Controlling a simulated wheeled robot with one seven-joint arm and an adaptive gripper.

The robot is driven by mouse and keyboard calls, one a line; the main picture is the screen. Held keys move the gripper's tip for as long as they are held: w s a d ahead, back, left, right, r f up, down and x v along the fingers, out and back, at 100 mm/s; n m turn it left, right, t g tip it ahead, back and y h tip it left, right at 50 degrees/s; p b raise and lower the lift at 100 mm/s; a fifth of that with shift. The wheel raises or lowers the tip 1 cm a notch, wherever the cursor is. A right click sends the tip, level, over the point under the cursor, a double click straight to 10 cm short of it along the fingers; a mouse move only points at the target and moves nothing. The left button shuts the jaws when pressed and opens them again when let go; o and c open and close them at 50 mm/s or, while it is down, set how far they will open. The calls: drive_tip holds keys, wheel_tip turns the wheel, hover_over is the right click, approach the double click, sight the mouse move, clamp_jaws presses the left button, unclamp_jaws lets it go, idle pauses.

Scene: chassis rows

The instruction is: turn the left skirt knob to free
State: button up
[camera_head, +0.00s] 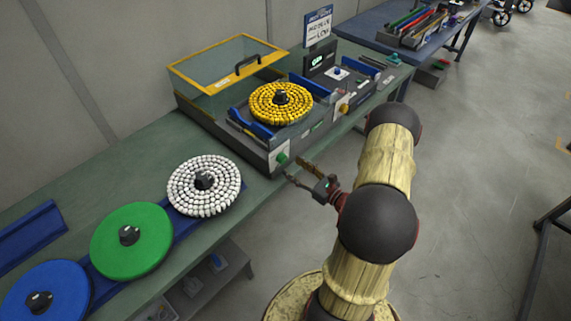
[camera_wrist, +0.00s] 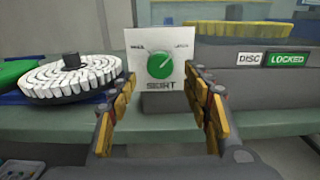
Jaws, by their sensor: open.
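The left skirt knob (camera_head: 282,158) is green and sits on a white plate on the front of the dark machine (camera_head: 258,157). In the wrist view the green knob (camera_wrist: 161,65) is central, above the word SKIRT, with its pale pointer mark slanting toward the upper right. The small labels at the plate's upper corners are too blurred to read surely. My gripper (camera_head: 297,172) is open and empty, just in front of the knob and apart from it.
A panel (camera_wrist: 277,59) reads DISC LOCKED. White (camera_head: 204,186), green (camera_head: 131,240) and blue (camera_head: 45,293) discs lie on the bench at left.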

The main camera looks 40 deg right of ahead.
sight(285, 161)
drive_tip(key=shift+w+a, duration=0.1)
drive_tip(key=shift+w, duration=2.2)
drive_tip(key=c, duration=0.3)
drive_tip(key=c, duration=0.8)
drive_tip(key=shift+c, duration=0.3)
